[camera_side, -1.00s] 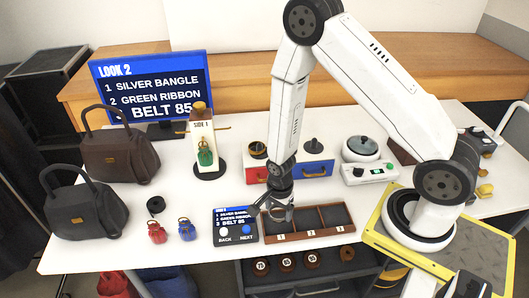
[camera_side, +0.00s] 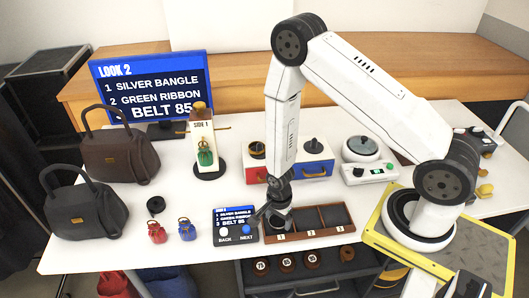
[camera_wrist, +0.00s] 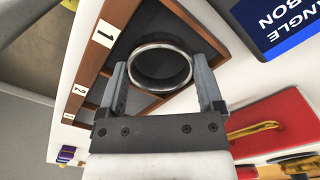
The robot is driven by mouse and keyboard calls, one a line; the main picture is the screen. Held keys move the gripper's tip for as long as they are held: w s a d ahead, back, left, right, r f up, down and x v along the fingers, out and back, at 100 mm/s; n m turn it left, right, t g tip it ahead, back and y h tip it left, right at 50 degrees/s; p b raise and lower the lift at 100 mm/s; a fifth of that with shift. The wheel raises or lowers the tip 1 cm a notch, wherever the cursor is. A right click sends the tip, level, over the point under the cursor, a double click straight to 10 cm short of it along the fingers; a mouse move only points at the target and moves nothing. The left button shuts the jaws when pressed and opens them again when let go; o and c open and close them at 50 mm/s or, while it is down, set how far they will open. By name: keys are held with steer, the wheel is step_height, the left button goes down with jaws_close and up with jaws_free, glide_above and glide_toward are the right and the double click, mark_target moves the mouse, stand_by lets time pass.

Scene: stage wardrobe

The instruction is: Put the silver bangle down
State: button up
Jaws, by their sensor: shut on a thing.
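My gripper (camera_side: 277,217) is low over the left end of the brown three-part tray (camera_side: 329,236). In the wrist view its two fingers (camera_wrist: 160,64) are shut on opposite sides of the silver bangle (camera_wrist: 161,45), a round shiny ring. The bangle is at compartment 1, beside the white label "1" (camera_wrist: 105,33), with the dark compartment floor showing through it. Whether it touches the floor I cannot tell. In the side view the gripper mostly hides the bangle. Compartments 2 (camera_side: 308,219) and 3 (camera_side: 337,215) look empty.
A small cue screen (camera_side: 235,218) with two buttons stands close to the tray's left. Behind are a red drawer box (camera_side: 255,174) and a blue one (camera_side: 318,170). Small red (camera_side: 157,232) and blue (camera_side: 187,229) bags stand further left.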

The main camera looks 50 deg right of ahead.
steer(key=shift+f, duration=0.15)
steer(key=o, duration=1.1)
steer(key=shift+r, duration=0.2)
steer(key=shift+r, duration=6)
